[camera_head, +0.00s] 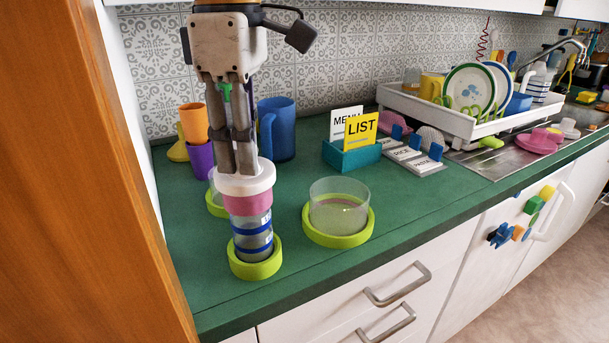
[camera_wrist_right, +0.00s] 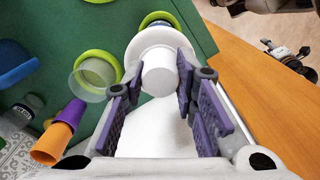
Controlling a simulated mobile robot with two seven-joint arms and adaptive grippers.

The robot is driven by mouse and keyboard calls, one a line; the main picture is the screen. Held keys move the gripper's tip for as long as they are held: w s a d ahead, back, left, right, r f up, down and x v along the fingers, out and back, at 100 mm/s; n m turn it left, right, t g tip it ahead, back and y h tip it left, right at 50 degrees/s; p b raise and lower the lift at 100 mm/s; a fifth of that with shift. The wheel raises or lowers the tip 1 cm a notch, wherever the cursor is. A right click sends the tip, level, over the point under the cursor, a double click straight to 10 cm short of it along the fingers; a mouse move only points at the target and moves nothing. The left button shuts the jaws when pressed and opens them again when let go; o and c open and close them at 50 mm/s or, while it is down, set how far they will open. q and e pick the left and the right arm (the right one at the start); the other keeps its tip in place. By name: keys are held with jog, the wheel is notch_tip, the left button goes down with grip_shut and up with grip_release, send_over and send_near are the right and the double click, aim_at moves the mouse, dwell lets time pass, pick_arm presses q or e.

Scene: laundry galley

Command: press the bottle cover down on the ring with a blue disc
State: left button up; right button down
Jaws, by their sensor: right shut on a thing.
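My right gripper (camera_head: 244,162) points straight down and is shut on the white knob of the bottle cover (camera_head: 246,181). In the right wrist view the knob and wide flange of the cover (camera_wrist_right: 141,46) show between the purple finger pads. Directly below the cover are a pink band (camera_head: 248,204) and a clear, blue-striped cylinder (camera_head: 253,240). The cylinder stands upright in a lime-green ring (camera_head: 256,269) near the counter's front. Whether the pink band belongs to the cover is unclear. The blue disc cannot be made out for sure. My left gripper is not in view.
A second green ring (camera_head: 339,240) with a clear glass (camera_head: 341,199) stands to the right. A third ring (camera_head: 216,210) is partly hidden behind. A blue pitcher (camera_head: 281,128), cups (camera_head: 193,122) and a teal card box (camera_head: 352,155) stand behind. An orange panel (camera_head: 85,180) is at left.

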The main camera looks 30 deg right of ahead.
jog(key=shift+f, duration=0.55)
jog(key=shift+f, duration=0.25)
jog(key=c, duration=1.2)
grip_release()
jog(key=shift+c, duration=1.4)
jog(key=shift+r, duration=3.5)
